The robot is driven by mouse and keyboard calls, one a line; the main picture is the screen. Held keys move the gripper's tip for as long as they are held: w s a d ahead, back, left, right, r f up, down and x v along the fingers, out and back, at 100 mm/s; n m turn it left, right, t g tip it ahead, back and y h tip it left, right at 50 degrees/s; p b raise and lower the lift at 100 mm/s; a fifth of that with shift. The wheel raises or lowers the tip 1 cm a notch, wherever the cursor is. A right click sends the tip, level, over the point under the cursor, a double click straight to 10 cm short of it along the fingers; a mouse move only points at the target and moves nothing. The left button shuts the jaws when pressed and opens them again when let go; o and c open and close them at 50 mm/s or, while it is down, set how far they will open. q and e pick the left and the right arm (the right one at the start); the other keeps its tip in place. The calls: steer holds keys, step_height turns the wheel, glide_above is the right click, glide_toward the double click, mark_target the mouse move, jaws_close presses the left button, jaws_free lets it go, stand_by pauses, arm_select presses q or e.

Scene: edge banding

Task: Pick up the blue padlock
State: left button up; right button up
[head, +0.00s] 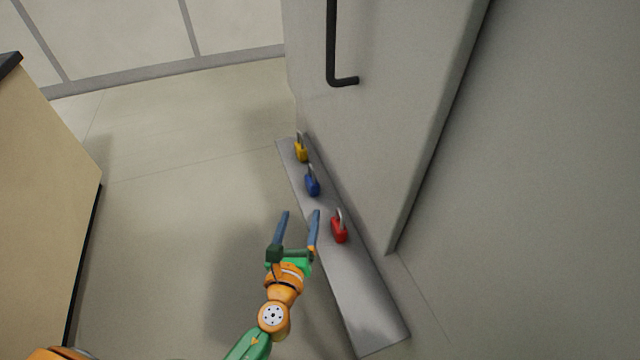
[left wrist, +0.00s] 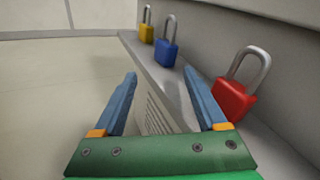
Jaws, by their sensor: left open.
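The blue padlock (head: 312,187) stands upright on a narrow grey ledge (head: 355,290), between a yellow padlock (head: 301,153) and a red padlock (head: 339,231). In the left wrist view the blue padlock (left wrist: 166,52) shows ahead of the fingers, with its grey shackle up. My left gripper (head: 301,213) is open and empty, short of the blue padlock and to the left of the red one. Its two blue fingers also show in the left wrist view (left wrist: 160,85), apart from every padlock. My right gripper is not in view.
The red padlock (left wrist: 232,98) is close to the right finger in the left wrist view. A grey door with a black handle (head: 332,50) rises along the ledge's right side. A wooden cabinet (head: 45,190) stands at left, with clear floor between.

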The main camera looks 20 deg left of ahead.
mark_target(313, 183)
arm_select(q)
steer(key=d+r+m, duration=0.1)
steer(key=w+r+m+t, duration=0.1)
steer(key=m, duration=0.1)
steer(key=shift+w+d+r+h, duration=0.1)
steer(key=shift+w+d+h, duration=0.15)
steer(key=shift+d+h, duration=0.15)
steer(key=w, duration=0.2)
steer(key=w+a, duration=0.1)
steer(key=w, duration=0.1)
steer(key=w+b, duration=0.1)
steer(key=w, duration=0.1)
steer(key=shift+w+a+f, duration=0.15)
steer(key=shift+w+f, duration=0.1)
jaws_close()
